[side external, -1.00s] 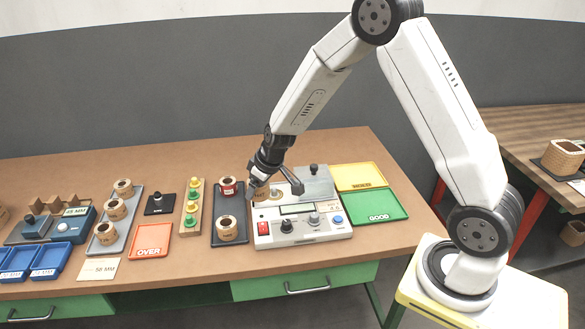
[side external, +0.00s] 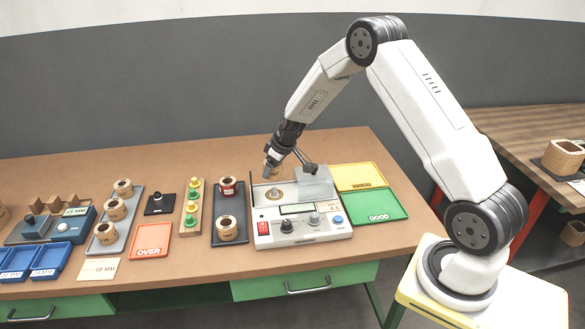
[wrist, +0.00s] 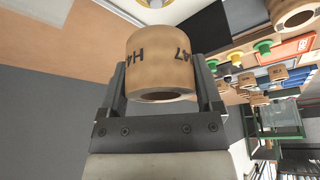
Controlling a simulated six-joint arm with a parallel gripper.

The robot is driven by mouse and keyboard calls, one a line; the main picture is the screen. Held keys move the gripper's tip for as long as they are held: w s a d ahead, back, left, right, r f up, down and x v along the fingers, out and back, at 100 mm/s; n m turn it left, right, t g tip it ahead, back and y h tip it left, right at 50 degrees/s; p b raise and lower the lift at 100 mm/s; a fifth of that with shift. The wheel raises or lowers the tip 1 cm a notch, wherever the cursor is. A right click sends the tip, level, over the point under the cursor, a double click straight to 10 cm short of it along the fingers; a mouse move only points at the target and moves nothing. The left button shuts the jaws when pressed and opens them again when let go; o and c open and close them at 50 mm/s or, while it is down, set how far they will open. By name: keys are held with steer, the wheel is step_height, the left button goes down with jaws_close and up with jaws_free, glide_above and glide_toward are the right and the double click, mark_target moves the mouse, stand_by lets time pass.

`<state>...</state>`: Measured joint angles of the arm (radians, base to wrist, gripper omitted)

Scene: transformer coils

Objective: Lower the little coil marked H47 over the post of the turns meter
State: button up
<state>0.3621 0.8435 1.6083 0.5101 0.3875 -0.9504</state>
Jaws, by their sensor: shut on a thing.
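The little coil (wrist: 160,60), tan with dark H47 lettering, sits between the two jaws of my gripper (wrist: 162,82) in the wrist view. My gripper is shut on it. In the side view the coil (side external: 272,170) is partly hidden by my gripper (side external: 284,168) and is held above the back left of the turns meter (side external: 290,239). The meter's round seat (side external: 275,194) shows below the coil, apart from it. The post itself is too small to make out clearly. A round, pale part (wrist: 153,3) is cut by the top edge of the wrist view.
A grey clear-looking cover (side external: 315,183) stands at the meter's back right. A dark tray (side external: 229,198) with a red-marked coil and a tan coil is left of the meter. The green GOOD tray (side external: 375,206) and yellow tray (side external: 359,176) lie to the right.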

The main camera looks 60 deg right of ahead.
mark_target(274, 188)
steer(key=shift+f, duration=0.1)
steer(key=shift+f, duration=2.05)
steer(key=shift+f, duration=1.5)
steer(key=o, duration=1.1)
steer(key=shift+r, duration=0.1)
steer(key=shift+r, duration=3.65)
